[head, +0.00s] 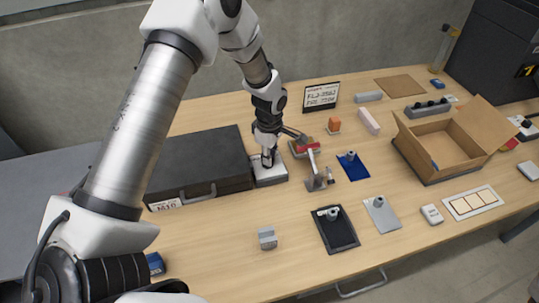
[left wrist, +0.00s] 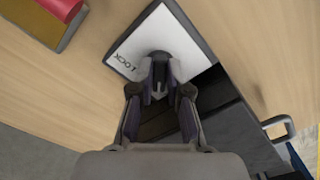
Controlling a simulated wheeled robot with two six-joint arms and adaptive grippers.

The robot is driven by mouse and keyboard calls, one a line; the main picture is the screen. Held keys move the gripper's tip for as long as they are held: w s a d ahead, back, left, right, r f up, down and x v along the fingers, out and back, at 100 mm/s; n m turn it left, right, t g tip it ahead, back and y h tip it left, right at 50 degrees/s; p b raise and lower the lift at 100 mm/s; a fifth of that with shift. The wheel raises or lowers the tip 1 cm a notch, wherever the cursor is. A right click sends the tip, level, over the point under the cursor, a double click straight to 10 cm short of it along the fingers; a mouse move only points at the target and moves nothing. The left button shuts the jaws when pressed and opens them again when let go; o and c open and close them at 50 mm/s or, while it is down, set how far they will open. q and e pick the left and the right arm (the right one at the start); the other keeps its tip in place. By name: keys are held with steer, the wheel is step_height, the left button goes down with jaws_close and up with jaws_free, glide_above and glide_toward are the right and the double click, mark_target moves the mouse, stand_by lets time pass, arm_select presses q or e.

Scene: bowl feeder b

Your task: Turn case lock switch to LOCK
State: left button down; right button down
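The case lock switch sits on a pale plate with a dark edge (head: 270,179), beside the dark case (head: 198,165). In the left wrist view the plate (left wrist: 130,57) bears the printed word LOCK and a dark round switch base (left wrist: 160,56). My left gripper (head: 268,158) points down over the plate. In the left wrist view its fingers (left wrist: 161,72) are close together, with the switch's lever between them. They look closed on it, and they hide most of the lever, so its exact direction is unclear. My right gripper is not in view.
A red-topped clamp-like device (head: 312,165) stands just right of the plate. A small grey block (head: 267,238) lies in front. A dark clipboard-like plate (head: 336,230), a blue plate (head: 354,172) and an open cardboard box (head: 428,165) are farther right. The front-left table is mostly clear.

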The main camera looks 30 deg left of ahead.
arm_select(q)
steer(key=shift+m, duration=0.4)
steer(key=m+p, duration=0.1)
steer(key=m, duration=0.1)
steer(key=shift+s+m, duration=0.1)
steer(key=shift+m, duration=0.3)
steer(key=m+p, duration=0.1)
steer(key=m, duration=0.3)
steer(key=shift+s+m, duration=0.1)
steer(key=shift+m, duration=0.2)
steer(key=m, duration=0.4)
steer(key=shift+a+p, duration=0.1)
steer(key=shift+p, duration=0.3)
steer(key=m, duration=0.5)
steer(key=shift+s+a, duration=0.1)
steer(key=shift+a, duration=0.05)
steer(key=shift+m, duration=0.4)
steer(key=c, duration=1.2)
jaws_free()
steer(key=shift+o, duration=0.2)
